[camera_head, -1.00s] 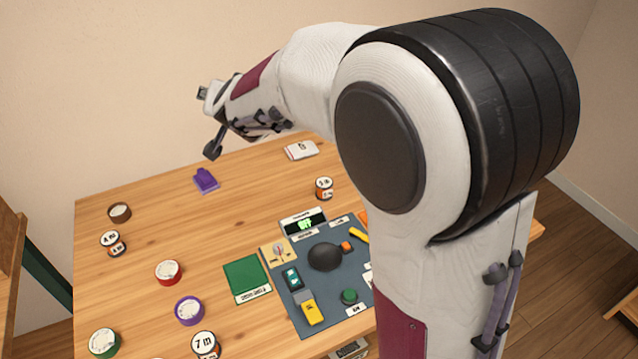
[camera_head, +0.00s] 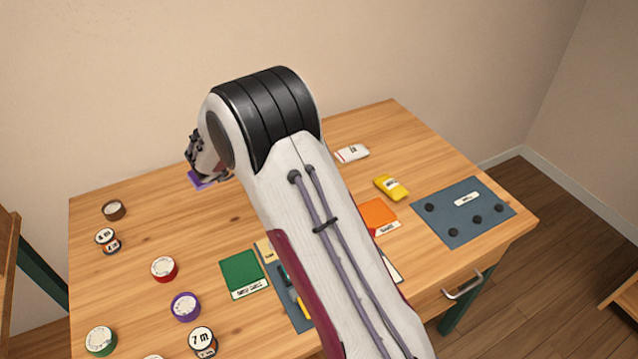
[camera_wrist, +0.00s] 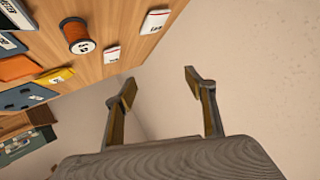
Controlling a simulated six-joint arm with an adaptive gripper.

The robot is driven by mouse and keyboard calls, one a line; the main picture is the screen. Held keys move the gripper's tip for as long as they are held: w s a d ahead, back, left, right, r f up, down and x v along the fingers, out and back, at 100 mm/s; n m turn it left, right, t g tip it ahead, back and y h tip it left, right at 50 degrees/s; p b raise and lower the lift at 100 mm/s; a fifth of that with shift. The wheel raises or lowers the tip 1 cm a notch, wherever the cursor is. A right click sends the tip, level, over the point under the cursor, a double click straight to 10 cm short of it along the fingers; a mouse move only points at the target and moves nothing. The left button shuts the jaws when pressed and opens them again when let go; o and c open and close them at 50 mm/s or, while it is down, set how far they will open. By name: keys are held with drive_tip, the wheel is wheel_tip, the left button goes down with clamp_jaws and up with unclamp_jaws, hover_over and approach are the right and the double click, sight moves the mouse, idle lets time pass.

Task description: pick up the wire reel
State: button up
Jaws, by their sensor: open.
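A reel wound in orange (camera_wrist: 79,36) with dark rims and a pale label stands on the wooden table in the wrist view, at the upper left. In the head view my arm hides its spot. My gripper (camera_wrist: 154,88) is open and empty in the wrist view, with a plain wall beyond its fingers. The orange reel lies up and left of the fingers, well apart from them. In the head view my gripper (camera_head: 195,152) is partly hidden behind my arm, above the table's far left part. Labelled reels (camera_head: 203,341) and (camera_head: 107,239) stand at the left.
Red (camera_head: 164,269), purple (camera_head: 185,306) and green (camera_head: 101,340) round items stand on the left. A green pad (camera_head: 243,270) and an orange pad (camera_head: 378,214) lie mid-table. A yellow item (camera_head: 391,187) and a white item (camera_head: 351,153) lie behind. A blue-grey mat (camera_head: 475,225) lies right.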

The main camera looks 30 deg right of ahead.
drive_tip(key=s+d+f+g+h, duration=0.1)
drive_tip(key=s+f, duration=0.1)
drive_tip(key=f, duration=0.1)
drive_tip(key=s+d+f+m+g+h, duration=0.1)
drive_tip(key=s+f+g, duration=0.1)
drive_tip(key=f, duration=0.2)
drive_tip(key=s+d+f+m+g+h, duration=0.1)
drive_tip(key=s+f+g, duration=0.1)
drive_tip(key=s+f, duration=0.1)
drive_tip(key=shift+s+d+f, duration=0.1)
drive_tip(key=shift+d+f, duration=0.1)
drive_tip(key=shift+f, duration=0.5)
drive_tip(key=shift+s+f+g+h, duration=0.25)
drive_tip(key=shift+s+g+h, duration=0.05)
drive_tip(key=shift+s+g, duration=0.1)
drive_tip(key=shift+w, duration=0.1)
drive_tip(key=shift+d, duration=0.1)
drive_tip(key=shift+x, duration=1.25)
drive_tip(key=shift+x, duration=2.55)
drive_tip(key=shift+w+f, duration=0.1)
drive_tip(key=c, duration=1.3)
